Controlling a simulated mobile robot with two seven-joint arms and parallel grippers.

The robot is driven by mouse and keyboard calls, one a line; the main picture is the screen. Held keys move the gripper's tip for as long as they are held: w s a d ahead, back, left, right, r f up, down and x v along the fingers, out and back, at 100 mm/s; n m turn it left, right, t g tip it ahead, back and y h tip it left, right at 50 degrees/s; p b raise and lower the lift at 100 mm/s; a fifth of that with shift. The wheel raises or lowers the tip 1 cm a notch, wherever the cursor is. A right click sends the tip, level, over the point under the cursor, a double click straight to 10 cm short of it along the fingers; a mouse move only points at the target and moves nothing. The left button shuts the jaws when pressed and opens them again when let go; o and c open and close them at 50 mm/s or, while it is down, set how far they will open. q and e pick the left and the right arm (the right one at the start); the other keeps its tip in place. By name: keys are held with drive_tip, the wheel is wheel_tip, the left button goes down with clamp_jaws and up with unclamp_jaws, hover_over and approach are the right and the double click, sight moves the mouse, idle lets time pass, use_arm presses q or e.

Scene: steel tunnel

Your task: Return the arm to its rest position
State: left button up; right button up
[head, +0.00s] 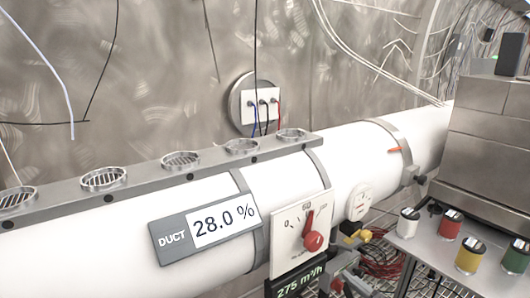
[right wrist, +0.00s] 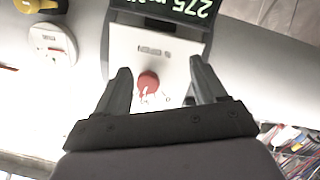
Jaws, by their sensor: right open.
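My right gripper (right wrist: 159,72) is open and empty in the right wrist view. Its two dark fingers stand apart, one on each side of the red knob (right wrist: 149,83) in the picture, and I cannot tell how far off the knob is. The knob sits on a white dial panel (right wrist: 185,50), seen upside down there. In the head view the same panel (head: 288,240) is on the white duct, with the red knob (head: 313,241) and its pointer turned up. I make out neither gripper in the head view.
The duct (head: 120,240) carries a "28.0 %" display (head: 223,226) and a grey rail (head: 150,180) with round vents. A "275 m³/h" display (head: 299,282) is below the panel. A round gauge (head: 358,202) and yellow part (head: 352,236) are right. Several colored spools stand on a shelf (head: 425,240).

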drive_tip(key=s+d+f+m+g+h, duration=0.2)
drive_tip(key=s+f+m+h, duration=0.1)
drive_tip(key=s+f, duration=0.6)
drive_tip(key=s+d+f+m+g+h+p, duration=0.1)
drive_tip(key=s+d+f+m+g+h, duration=0.1)
drive_tip(key=s+f+m, duration=0.3)
drive_tip(key=s+d+f+h, duration=0.1)
drive_tip(key=s+f, duration=0.3)
drive_tip(key=f, duration=0.2)
drive_tip(key=shift+d+f, duration=0.3)
drive_tip(key=shift+f, duration=0.05)
idle(1.9)
drive_tip(key=c, duration=0.5)
drive_tip(key=shift+w+a, duration=0.1)
drive_tip(key=shift+c, duration=0.2)
